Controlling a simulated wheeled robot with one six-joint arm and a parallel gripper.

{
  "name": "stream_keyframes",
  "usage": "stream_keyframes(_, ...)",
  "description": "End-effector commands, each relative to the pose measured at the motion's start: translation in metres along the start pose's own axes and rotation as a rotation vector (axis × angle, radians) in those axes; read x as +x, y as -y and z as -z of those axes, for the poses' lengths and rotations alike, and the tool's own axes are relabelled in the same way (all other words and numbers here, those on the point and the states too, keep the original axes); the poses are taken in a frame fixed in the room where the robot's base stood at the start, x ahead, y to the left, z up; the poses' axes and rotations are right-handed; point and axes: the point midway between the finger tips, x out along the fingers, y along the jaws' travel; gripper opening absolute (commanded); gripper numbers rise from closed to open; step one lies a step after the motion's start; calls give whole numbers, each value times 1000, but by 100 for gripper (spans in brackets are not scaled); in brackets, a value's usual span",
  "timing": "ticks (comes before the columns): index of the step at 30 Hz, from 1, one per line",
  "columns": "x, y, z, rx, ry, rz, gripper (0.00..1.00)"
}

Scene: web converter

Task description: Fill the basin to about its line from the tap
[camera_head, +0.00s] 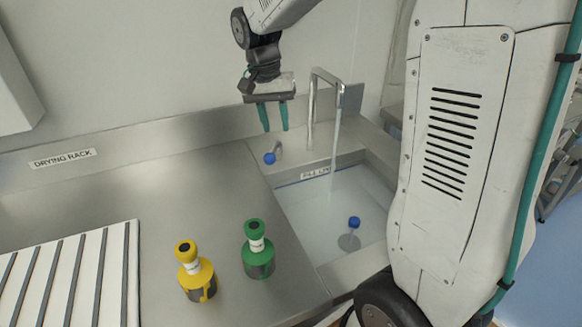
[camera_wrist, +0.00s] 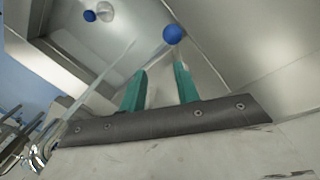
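The steel basin (camera_head: 376,172) holds pale water, and a "FILL LINE" label (camera_head: 316,173) is on its back wall. The water surface looks close below the label; the exact level is hard to tell. The tap (camera_head: 313,105) is running, with a thin stream (camera_head: 334,160) falling into the basin. A small lever with a blue knob (camera_head: 269,158) stands left of the tap. It also shows in the wrist view (camera_wrist: 172,34), just beyond the fingertips. My gripper (camera_head: 274,130) is open and empty above the knob, apart from it. A blue-knobbed plug (camera_head: 353,222) sits in the basin.
A yellow bottle (camera_head: 197,275) and a green bottle (camera_head: 258,258) stand on the counter left of the basin. A striped drying rack (camera_head: 110,265) lies at far left, with a "DRYING RACK" label (camera_head: 62,158) behind it. The counter between is clear.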

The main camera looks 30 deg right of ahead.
Motion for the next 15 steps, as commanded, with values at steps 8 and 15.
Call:
stream_keyframes(8,6,-14,-4,43,11,307,32)
stream_keyframes(15,22,0,-3,-6,-6,340,32)
